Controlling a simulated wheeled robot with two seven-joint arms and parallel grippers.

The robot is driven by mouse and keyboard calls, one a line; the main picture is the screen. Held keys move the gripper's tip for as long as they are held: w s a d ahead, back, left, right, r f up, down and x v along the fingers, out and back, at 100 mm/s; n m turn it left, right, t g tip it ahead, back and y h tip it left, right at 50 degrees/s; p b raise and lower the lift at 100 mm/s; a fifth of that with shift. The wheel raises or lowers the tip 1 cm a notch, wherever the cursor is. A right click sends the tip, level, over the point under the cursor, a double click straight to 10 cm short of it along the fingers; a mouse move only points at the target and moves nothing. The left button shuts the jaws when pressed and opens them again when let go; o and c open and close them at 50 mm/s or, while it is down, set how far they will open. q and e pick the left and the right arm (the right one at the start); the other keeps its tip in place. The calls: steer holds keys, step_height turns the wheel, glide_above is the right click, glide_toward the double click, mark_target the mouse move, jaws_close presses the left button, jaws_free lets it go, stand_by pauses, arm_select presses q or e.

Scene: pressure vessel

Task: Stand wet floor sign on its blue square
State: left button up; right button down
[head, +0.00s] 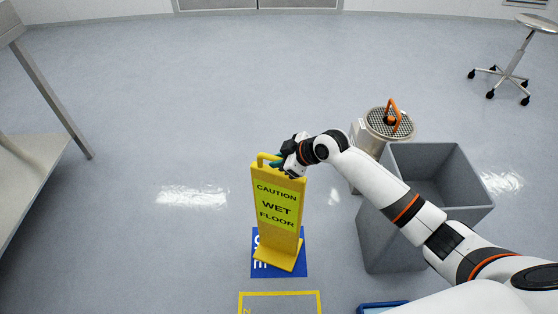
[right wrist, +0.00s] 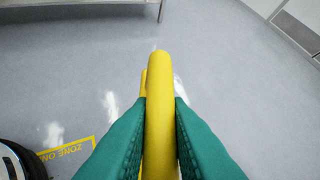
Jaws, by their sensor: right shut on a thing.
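The yellow wet floor sign (head: 278,208) stands upright in the middle of the head view, with "CAUTION WET FLOOR" on its face. Its foot is over the blue square (head: 259,268), whose edges and some white lettering show around it. I cannot tell whether the foot touches the floor. My right gripper (head: 282,164) is at the top of the sign, shut on its yellow handle. In the right wrist view the green fingers (right wrist: 160,130) press on both sides of the yellow handle (right wrist: 160,105). My left gripper is not in view.
A grey open bin (head: 393,240) stands right of the sign, under my right arm. Behind it is a metal canister (head: 372,138) with an orange handle. A yellow floor outline (head: 280,294) lies in front. A table (head: 28,170) is at left, a stool (head: 508,70) at far right.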

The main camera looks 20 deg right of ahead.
steer(key=shift+r, duration=0.1)
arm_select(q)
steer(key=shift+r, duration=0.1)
arm_select(e)
steer(key=c, duration=1.4)
jaws_free()
steer(key=shift+o, duration=0.2)
